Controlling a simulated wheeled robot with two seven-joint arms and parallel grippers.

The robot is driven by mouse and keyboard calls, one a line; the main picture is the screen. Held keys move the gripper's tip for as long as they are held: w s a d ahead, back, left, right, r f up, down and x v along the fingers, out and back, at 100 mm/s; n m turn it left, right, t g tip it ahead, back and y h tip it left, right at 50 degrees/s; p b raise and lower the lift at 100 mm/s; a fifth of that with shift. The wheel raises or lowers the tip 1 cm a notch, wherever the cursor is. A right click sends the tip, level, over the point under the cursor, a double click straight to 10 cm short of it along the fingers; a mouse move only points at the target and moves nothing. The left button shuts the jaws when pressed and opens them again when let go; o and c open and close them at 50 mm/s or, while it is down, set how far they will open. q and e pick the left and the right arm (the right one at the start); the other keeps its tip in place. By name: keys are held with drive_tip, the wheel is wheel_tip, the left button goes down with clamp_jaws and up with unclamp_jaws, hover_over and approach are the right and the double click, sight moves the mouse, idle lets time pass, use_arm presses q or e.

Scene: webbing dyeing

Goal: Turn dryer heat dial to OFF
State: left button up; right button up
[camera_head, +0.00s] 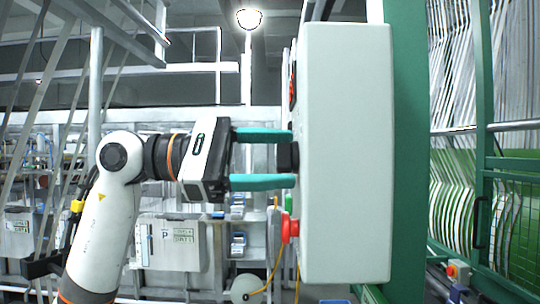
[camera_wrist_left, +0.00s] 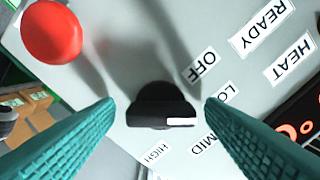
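The heat dial is a black knob (camera_wrist_left: 160,108) with a white mark at its lower right end in the left wrist view. The labels OFF (camera_wrist_left: 203,67), a partly hidden LO, MID and HIGH (camera_wrist_left: 157,154) are around it. I cannot tell exactly which label the mark points to. In the head view the dial (camera_head: 286,157) sticks out from the left face of a pale control box (camera_head: 346,150). My left gripper (camera_head: 292,158) has its teal fingers open, one on each side of the dial. In the wrist view (camera_wrist_left: 160,104) a gap shows between each fingertip and the knob.
A red mushroom button (camera_head: 290,228) sits below the dial on the same face; it shows large at upper left in the wrist view (camera_wrist_left: 52,32). A display with orange digits (camera_wrist_left: 300,130) is at the wrist view's right edge. A green frame (camera_head: 410,150) stands behind the box.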

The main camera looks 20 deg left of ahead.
use_arm(q)
drive_tip(key=c, duration=0.9)
drive_tip(key=shift+c, duration=0.2)
drive_tip(key=shift+n, duration=0.3)
drive_tip(key=shift+n+p, duration=0.55)
drive_tip(key=shift+n, duration=3.55)
drive_tip(key=o, duration=1)
drive_tip(key=shift+a, duration=0.1)
